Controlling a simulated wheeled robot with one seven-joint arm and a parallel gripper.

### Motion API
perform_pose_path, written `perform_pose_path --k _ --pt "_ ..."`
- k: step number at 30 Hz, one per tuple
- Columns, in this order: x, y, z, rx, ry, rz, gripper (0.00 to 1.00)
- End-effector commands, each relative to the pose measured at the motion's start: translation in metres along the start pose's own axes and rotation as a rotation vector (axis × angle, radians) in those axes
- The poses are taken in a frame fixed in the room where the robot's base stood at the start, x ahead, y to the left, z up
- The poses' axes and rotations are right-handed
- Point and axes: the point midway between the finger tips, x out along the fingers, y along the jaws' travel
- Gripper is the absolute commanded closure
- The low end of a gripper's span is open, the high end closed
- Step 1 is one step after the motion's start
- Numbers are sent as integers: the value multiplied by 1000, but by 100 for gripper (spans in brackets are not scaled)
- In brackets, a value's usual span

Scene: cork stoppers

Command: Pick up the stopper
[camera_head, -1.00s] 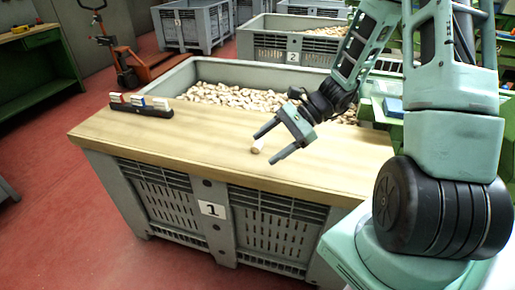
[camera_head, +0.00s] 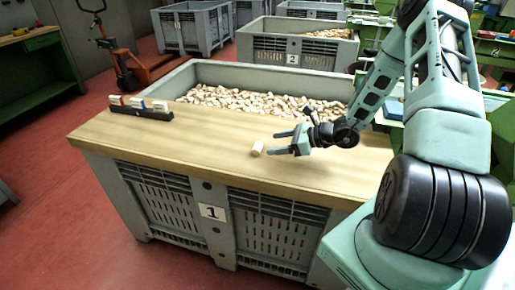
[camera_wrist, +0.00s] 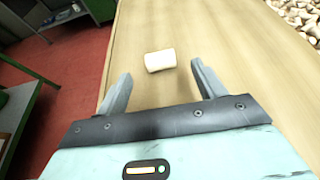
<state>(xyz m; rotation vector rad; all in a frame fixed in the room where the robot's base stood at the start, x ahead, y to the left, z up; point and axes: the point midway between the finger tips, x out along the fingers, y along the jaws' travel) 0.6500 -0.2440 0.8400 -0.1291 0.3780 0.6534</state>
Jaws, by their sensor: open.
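The stopper (camera_head: 257,149) is a small pale cork cylinder lying on its side on the wooden board. In the wrist view the stopper (camera_wrist: 160,60) lies ahead of the fingertips, between their lines and a little left of the middle. My gripper (camera_head: 272,143) is open and empty, low over the board just right of the stopper, with its fingers pointing left toward it. In the wrist view both fingers of my gripper (camera_wrist: 160,78) show apart. I cannot tell how high the fingers are above the board.
The wooden board (camera_head: 180,150) lies across the front of a grey crate (camera_head: 200,73) marked 1, with many stoppers behind it. A dark holder with small coloured blocks (camera_head: 141,106) stands at the board's left. The board's middle is clear. Another crate (camera_head: 290,48) stands behind.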

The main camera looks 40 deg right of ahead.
Motion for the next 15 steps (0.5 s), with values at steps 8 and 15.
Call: perform_pose_path --k 8,15 --pt "23 0 0 -1 0 1 31" --pt "57 1 -2 1 0 3 31"
